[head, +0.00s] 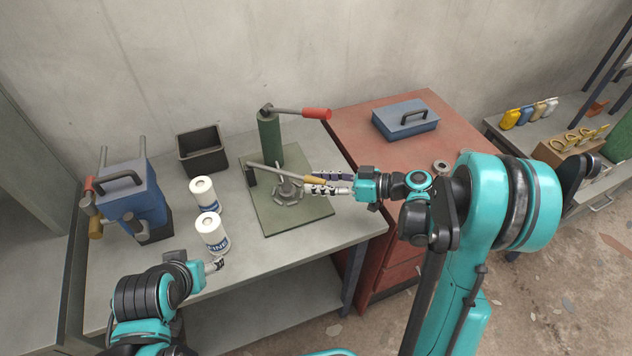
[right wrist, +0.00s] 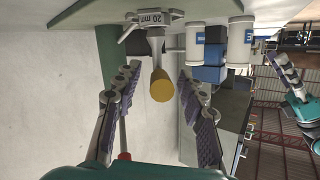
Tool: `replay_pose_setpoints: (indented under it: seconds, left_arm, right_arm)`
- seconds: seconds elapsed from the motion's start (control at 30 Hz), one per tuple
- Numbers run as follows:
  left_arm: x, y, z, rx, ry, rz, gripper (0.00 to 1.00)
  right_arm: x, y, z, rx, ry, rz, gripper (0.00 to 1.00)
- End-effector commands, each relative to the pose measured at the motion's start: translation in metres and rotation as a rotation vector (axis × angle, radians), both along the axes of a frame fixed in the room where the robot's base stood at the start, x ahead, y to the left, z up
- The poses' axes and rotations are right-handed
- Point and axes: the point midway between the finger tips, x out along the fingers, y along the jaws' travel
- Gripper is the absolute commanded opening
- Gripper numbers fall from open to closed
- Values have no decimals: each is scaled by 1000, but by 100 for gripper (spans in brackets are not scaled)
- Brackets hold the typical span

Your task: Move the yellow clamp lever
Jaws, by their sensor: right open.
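The clamp lever is a grey rod (head: 275,171) with a yellow end, fixed over a round grey fitting (head: 287,190) on the green baseplate (head: 262,222). My right gripper (head: 312,183) is at the yellow end, coming from the right. In the right wrist view the yellow end (right wrist: 161,86) shows between the spread fingers of my right gripper (right wrist: 159,75), with gaps on both sides. A plate marked "20 mm" (right wrist: 154,17) shows beyond it. My left gripper (head: 214,265) is low at the bench's front edge; its fingers are too small to judge.
A green post (head: 270,138) with a red-handled bar (head: 316,113) stands behind the lever. Another blue box (head: 405,119) lies on the red cabinet (head: 352,122).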

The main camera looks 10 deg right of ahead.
Motion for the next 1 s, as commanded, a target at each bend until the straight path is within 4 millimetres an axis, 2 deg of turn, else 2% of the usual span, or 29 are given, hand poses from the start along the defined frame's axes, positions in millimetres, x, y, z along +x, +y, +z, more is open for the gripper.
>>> replay_pose_setpoints:
  seconds: [0.3,0.5,0.7,1.0]
  left_arm:
    - [0,0,0,0,0,0,61]
    - [0,0,0,0,0,0,61]
    - [0,0,0,0,0,0,61]
    - [0,0,0,0,0,0,61]
  right_arm:
    - [-29,-59,15,0,1,-5,41]
    - [-43,-87,22,-1,0,-3,41]
    - [-48,-97,25,-1,0,0,41]
    - [-49,-97,25,-1,0,0,41]
